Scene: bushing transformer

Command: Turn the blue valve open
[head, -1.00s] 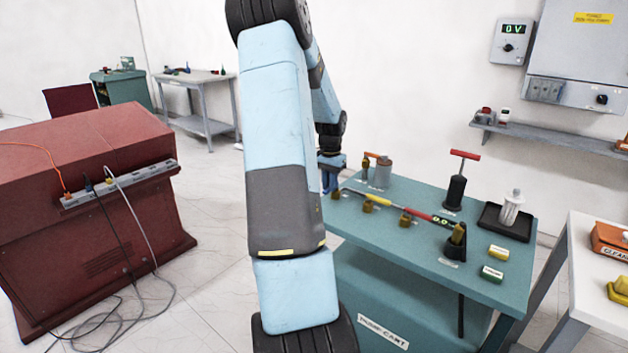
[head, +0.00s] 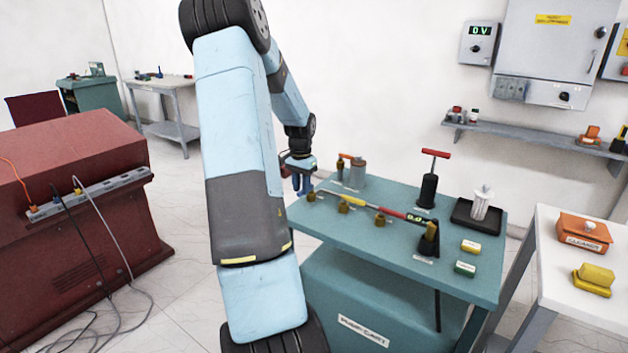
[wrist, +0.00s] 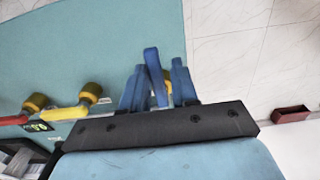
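A blue lever (wrist: 154,72), seemingly the blue valve's handle, stands between my gripper's blue fingers in the wrist view. My gripper (wrist: 157,88) is open around it, with a small gap on the right finger's side; contact on the left cannot be told. Part of a yellow fitting shows behind the lever. In the head view my gripper (head: 302,182) is at the left end of the pipe (head: 365,204) on the teal cart (head: 400,258); the blue valve cannot be told apart from the fingers there.
Brass knobs (head: 343,206) line the pipe. A black pump with a red T-handle (head: 429,180) and a black tray (head: 463,222) stand farther right on the cart. A dark red cabinet (head: 75,190) is at left, and a white table (head: 545,275) is at right.

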